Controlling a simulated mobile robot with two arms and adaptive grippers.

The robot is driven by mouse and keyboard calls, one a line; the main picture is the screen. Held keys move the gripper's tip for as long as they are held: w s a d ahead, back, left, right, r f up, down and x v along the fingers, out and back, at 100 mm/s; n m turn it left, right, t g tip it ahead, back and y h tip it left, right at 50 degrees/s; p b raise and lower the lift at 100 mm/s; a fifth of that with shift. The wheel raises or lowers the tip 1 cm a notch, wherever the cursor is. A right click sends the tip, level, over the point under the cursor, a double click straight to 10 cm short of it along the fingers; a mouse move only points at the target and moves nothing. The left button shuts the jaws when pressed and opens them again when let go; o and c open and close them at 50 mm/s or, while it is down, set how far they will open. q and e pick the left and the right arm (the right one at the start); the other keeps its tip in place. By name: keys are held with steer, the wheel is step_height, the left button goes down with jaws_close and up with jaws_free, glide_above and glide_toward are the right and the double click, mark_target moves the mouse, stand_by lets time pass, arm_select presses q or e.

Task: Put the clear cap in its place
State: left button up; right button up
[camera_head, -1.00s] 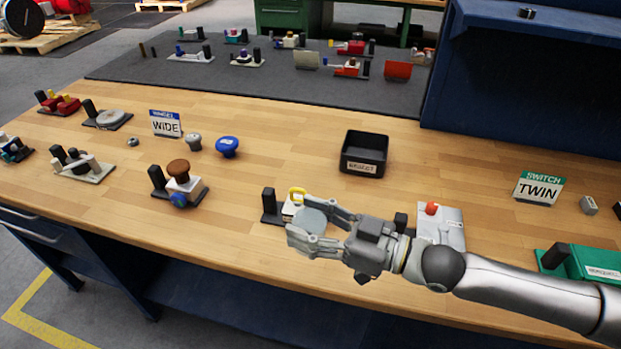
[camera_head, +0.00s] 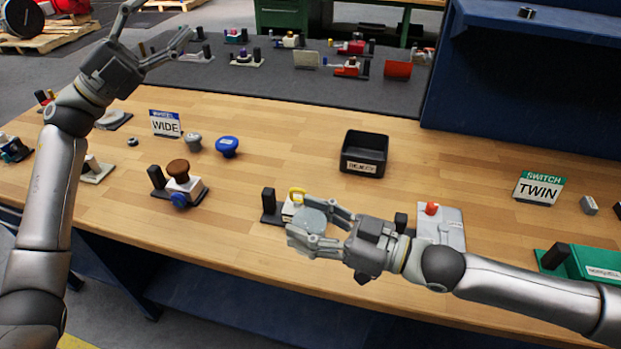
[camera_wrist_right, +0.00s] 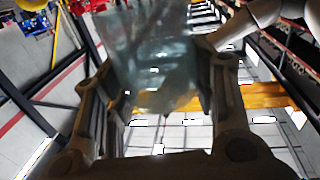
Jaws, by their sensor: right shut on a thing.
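My right gripper (camera_head: 312,228) is shut on the clear cap (camera_head: 311,219), a greyish see-through piece between its fingertips. In the right wrist view the clear cap (camera_wrist_right: 152,62) fills the space between the fingers and looks like a translucent tube or cup. The gripper is just in front of a small station with a black post (camera_head: 269,204) and a yellow ring (camera_head: 297,194); the cap and fingers hide part of it. My left gripper (camera_head: 163,25) is high at the upper left, fingers spread and empty, far from the cap.
A brown-knobbed station (camera_head: 178,170) stands left of the right gripper. A black bin (camera_head: 364,154) is behind it, and a grey box with a red button (camera_head: 432,209) is to its right. A blue knob (camera_head: 228,146) and the WIDE sign (camera_head: 165,124) are further back. The table middle is mostly clear.

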arm_select(q)
steer(key=s+d+f+m+g+y, duration=0.1)
steer(key=s+d+m+g, duration=0.3)
steer(key=d, duration=0.3)
steer(key=s+d+f+m+g, duration=0.1)
steer(key=s+d+m+g, duration=0.15)
steer(key=d+g, duration=0.45)
steer(key=m+y, duration=0.6)
steer(key=y, duration=1.4)
glide_above(310, 221)
steer(key=d, duration=0.1)
step_height(310, 221, down, 17)
steer(key=shift+r, duration=0.1)
steer(key=shift+w+a+f+y, duration=0.15)
steer(key=shift+a+f+y, duration=0.1)
steer(key=shift+a+y, duration=0.15)
steer(key=shift+a+f, duration=0.1)
steer(key=shift+f, duration=0.2)
step_height(310, 221, down, 11)
steer(key=shift+f, duration=0.15)
